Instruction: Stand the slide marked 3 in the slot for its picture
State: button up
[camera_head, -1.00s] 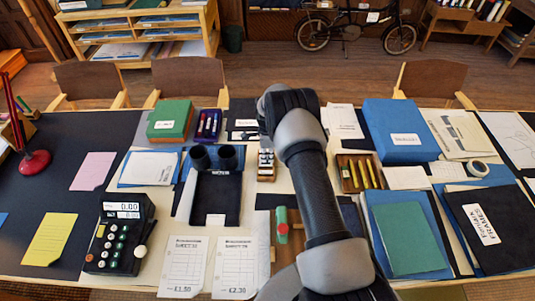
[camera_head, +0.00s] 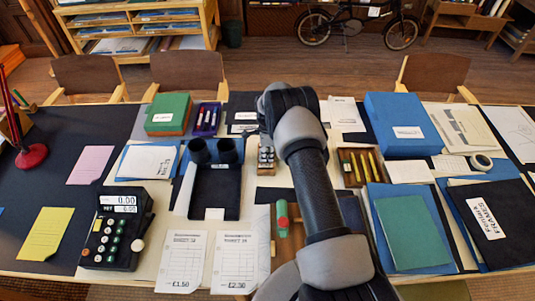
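I cannot make out a slide marked 3 or a slot with its picture; marks this small are not readable here. A small light-and-dark item with upright parts (camera_head: 266,157) stands on a wooden base left of my arm; I cannot tell what it is. My arm reaches up the middle of the view from the bottom edge over the table. My gripper is not visible, so what it holds cannot be seen. The arm hides part of the table's middle.
The table is crowded: a calculator (camera_head: 114,238), price sheets (camera_head: 182,262), a green box (camera_head: 168,114), a blue box (camera_head: 402,125), a wooden pen tray (camera_head: 348,178), a green folder (camera_head: 412,234) and a black folder (camera_head: 510,238). Chairs (camera_head: 188,76) stand behind it.

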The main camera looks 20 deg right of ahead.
jog(key=shift+o, duration=1.1)
notch_tip(320, 180, up, 12)
jog(key=shift+s, duration=0.1)
